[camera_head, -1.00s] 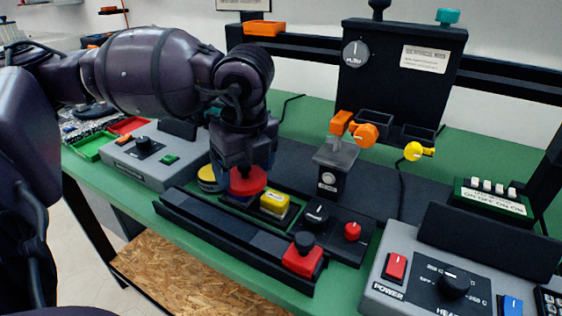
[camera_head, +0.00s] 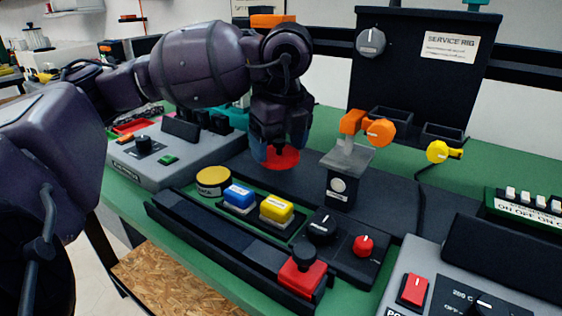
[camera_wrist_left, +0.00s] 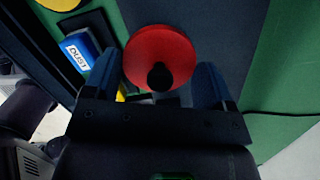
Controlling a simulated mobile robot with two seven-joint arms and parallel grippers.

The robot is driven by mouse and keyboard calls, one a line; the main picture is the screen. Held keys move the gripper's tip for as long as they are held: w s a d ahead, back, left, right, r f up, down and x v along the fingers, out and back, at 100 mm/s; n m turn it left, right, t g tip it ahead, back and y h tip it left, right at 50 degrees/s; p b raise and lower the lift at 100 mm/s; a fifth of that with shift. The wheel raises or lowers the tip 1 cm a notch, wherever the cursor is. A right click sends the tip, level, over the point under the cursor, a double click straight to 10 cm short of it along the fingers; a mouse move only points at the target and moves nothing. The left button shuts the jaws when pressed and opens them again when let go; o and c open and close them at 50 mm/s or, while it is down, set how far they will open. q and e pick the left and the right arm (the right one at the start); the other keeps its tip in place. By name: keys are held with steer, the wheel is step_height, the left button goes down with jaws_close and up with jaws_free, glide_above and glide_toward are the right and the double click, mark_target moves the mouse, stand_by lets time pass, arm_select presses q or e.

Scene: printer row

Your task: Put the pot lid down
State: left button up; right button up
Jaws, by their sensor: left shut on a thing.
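The pot lid is a round red disc (camera_head: 283,160) with a black knob, which shows in the left wrist view (camera_wrist_left: 160,76). My left gripper (camera_head: 276,149) points down and is shut on the lid, its blue fingers on either side of the knob. The lid is level or nearly so, over the dark mat behind the row of buttons. I cannot tell whether it touches the mat. My right gripper is not in view.
A yellow round piece (camera_head: 213,181), a blue button (camera_head: 238,195) and a yellow button (camera_head: 276,209) stand in front of the lid. A small post with an orange knob (camera_head: 379,132) stands to the right. A grey control box (camera_head: 165,155) is at left.

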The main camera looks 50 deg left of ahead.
mark_target(281, 149)
arm_select(q)
step_height(281, 149, down, 4)
steer(key=shift+w+r+b, duration=0.1)
steer(key=shift+b, duration=0.4)
steer(key=shift+r, duration=0.1)
steer(key=o, duration=0.8)
steer(key=shift+f, duration=0.2)
steer(key=shift+r, duration=0.15)
steer(key=shift+d+r+p, duration=0.2)
steer(key=shift+r+p, duration=0.1)
steer(key=shift+r, duration=0.95)
steer(key=shift+d+r+p, duration=0.15)
steer(key=shift+r+p, duration=0.1)
steer(key=shift+r, duration=1)
steer(key=shift+d+r+p, duration=0.2)
steer(key=shift+r+p, duration=0.1)
steer(key=shift+r, duration=0.95)
steer(key=shift+s, duration=0.2)
